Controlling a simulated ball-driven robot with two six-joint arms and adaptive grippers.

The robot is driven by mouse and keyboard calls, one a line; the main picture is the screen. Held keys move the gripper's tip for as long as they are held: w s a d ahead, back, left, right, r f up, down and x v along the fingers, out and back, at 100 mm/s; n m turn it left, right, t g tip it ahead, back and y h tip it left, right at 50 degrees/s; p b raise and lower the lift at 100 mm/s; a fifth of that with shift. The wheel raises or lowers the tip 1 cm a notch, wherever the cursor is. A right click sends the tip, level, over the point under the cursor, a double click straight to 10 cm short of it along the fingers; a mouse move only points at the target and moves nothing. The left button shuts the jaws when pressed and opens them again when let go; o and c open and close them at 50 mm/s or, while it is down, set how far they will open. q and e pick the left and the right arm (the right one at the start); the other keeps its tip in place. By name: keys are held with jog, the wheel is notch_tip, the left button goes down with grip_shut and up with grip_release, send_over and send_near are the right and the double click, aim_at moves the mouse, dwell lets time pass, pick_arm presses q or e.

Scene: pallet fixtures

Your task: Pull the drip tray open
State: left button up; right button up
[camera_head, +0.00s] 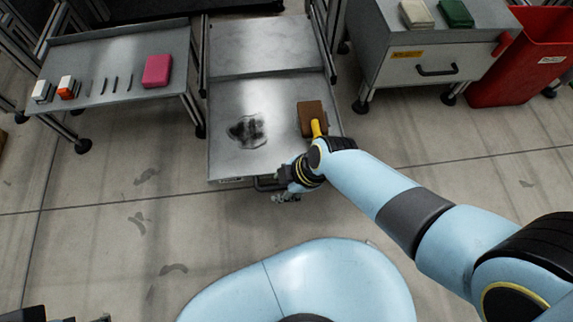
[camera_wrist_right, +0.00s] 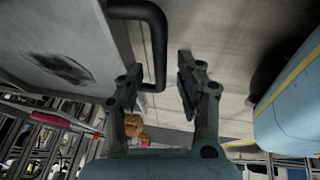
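The drip tray (camera_head: 225,163) is a flat grey metal sheet with a black stain, jutting toward me from below a metal top. Its dark bar handle (camera_head: 266,184) is on the front edge, partly hidden by my right gripper (camera_head: 285,196). In the right wrist view the black handle (camera_wrist_right: 158,50) shows between the two spread fingers of my right gripper (camera_wrist_right: 160,78), with gaps on both sides. I cannot tell whether the handle is at fingertip depth. Part of my left gripper (camera_head: 75,318) shows at the bottom left corner; its fingers are mostly cut off.
A brown block with a yellow handle (camera_head: 312,117) lies on the tray's right side. A side table (camera_head: 120,62) with a pink block (camera_head: 157,71) is at left. A grey drawer cabinet (camera_head: 400,70) and red bin (camera_head: 515,75) are at right. The floor before the tray is clear.

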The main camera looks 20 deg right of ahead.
jog(key=v, duration=1.2)
